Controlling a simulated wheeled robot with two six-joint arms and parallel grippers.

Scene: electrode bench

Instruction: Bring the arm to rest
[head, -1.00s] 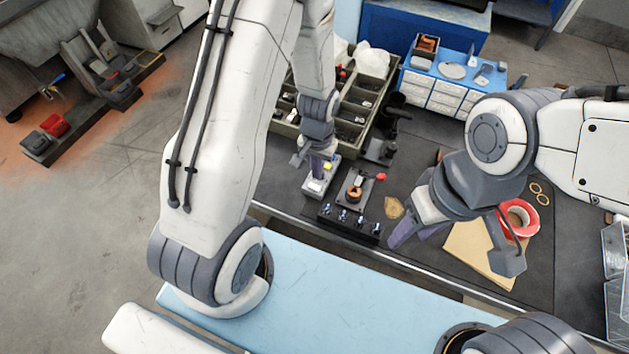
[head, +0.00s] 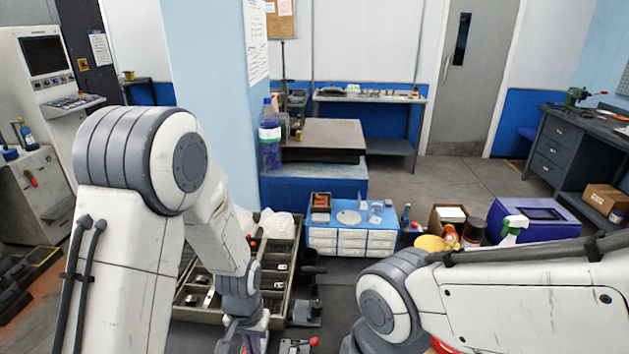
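My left arm (head: 120,260) rises on the left, bends at a high joint and reaches down to the bench. My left gripper (head: 243,340) points down at the near edge of the parts tray and is cut by the bottom of the view. Its fingertips are not clear, so I cannot tell whether it is open or shut or holds anything. My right arm (head: 530,295) comes in low from the right. Its wrist end drops below the bottom edge, and the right gripper is out of view.
A green divided parts tray (head: 187,300) stands beside my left forearm. Behind it are a blue-topped drawer unit (head: 352,240) and a clear bottle (head: 270,140). A purple case (head: 540,218) and a spray bottle (head: 513,229) stand behind my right arm. Above the bench the middle is open.

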